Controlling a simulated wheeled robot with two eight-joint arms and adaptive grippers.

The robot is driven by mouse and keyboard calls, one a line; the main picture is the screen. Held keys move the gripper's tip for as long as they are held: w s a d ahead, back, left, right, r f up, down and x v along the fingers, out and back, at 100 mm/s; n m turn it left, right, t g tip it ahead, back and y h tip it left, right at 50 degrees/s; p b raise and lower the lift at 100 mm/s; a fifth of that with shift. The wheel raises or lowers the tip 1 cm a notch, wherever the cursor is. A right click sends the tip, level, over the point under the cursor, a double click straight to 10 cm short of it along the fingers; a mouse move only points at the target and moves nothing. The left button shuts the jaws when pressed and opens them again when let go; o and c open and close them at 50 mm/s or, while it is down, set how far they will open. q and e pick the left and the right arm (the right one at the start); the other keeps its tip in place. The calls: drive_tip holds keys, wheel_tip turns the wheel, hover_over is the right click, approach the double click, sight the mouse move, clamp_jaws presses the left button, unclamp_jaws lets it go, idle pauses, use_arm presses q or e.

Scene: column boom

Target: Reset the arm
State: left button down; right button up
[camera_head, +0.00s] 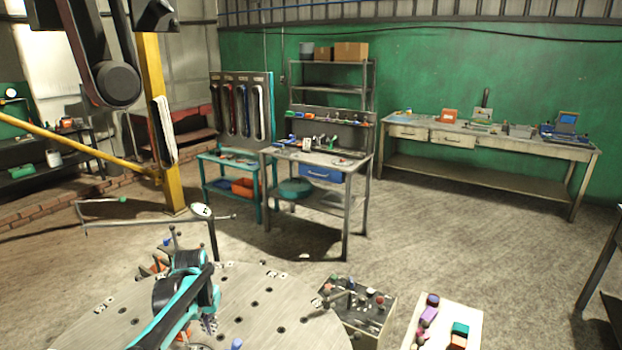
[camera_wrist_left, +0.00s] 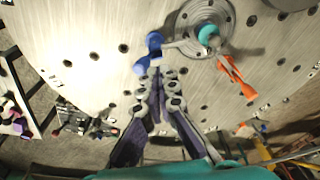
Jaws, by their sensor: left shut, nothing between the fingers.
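My left arm, teal and black, reaches over a round metal table (camera_head: 275,285) with holes in its top. My left gripper (camera_head: 209,323) is low over this table in the head view. In the left wrist view my left gripper (camera_wrist_left: 157,78) has its linked fingers together with nothing between them. A blue part (camera_wrist_left: 153,50) lies just past the fingertips; whether they touch it I cannot tell. My right gripper is not in view.
A round fitting with a teal knob (camera_wrist_left: 208,34) and an orange part (camera_wrist_left: 236,77) are on the table. A dark tool tray (camera_head: 368,318) and a pale crate with coloured blocks (camera_head: 475,312) stand at right. A yellow column (camera_head: 155,110) rises at left. Workbenches (camera_head: 490,140) line the back; open floor lies between.

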use_arm(q)
drive_tip(key=s+d+r+t, duration=0.2)
drive_tip(key=s+d+r, duration=0.1)
drive_tip(key=s, duration=0.4)
drive_tip(key=s+d+r+t, duration=0.1)
drive_tip(key=s+d+r, duration=0.3)
drive_tip(key=s, duration=0.3)
drive_tip(key=s+d+f+t, duration=0.1)
drive_tip(key=s, duration=0.4)
drive_tip(key=s+d+f+t+b, duration=0.1)
drive_tip(key=s+d+f, duration=0.1)
drive_tip(key=s, duration=0.3)
drive_tip(key=shift+s+f+t, duration=0.3)
